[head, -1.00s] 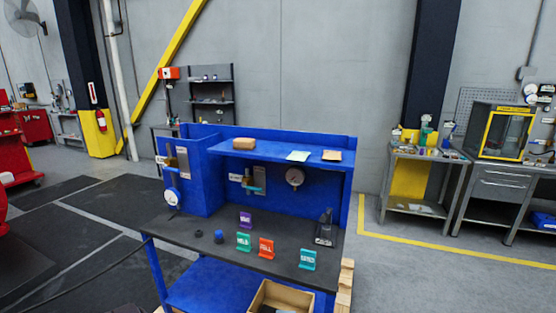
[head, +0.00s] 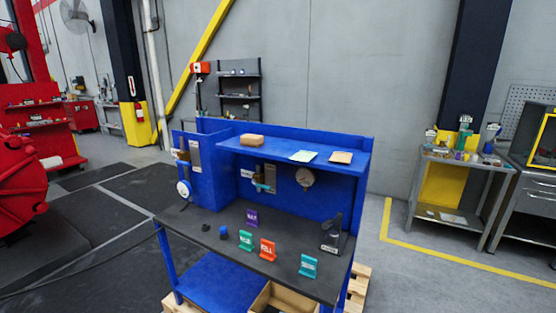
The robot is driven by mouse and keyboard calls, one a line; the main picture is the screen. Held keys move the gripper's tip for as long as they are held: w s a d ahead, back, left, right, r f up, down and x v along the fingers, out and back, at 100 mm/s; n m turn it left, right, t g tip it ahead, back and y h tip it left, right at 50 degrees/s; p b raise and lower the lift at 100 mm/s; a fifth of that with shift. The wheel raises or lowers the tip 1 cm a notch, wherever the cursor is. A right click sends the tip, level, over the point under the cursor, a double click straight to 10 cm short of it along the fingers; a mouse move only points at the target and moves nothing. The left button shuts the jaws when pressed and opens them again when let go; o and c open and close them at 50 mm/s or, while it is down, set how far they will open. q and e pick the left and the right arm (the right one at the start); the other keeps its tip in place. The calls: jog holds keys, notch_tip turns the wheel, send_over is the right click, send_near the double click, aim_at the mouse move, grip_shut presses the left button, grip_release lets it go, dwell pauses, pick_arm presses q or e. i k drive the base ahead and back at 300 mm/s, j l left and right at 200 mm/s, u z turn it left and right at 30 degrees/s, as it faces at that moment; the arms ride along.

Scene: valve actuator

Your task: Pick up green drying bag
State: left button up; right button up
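A flat pale packet with a faint green-blue tint (head: 303,156) lies on the upper shelf of the blue workbench (head: 232,196). It may be the green drying bag, but it is too small to be sure. A tan packet (head: 341,157) lies to its right and a brown block-like package (head: 252,141) to its left on the same shelf. Neither of my grippers is in view.
An open cardboard box (head: 275,299) sits low at the front.

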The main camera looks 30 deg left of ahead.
aim_at(303, 155)
jog(key=i+l+u, duration=0.15)
jog(key=u, duration=0.25)
jog(key=l+u, duration=0.45)
jog(key=i+j, duration=0.05)
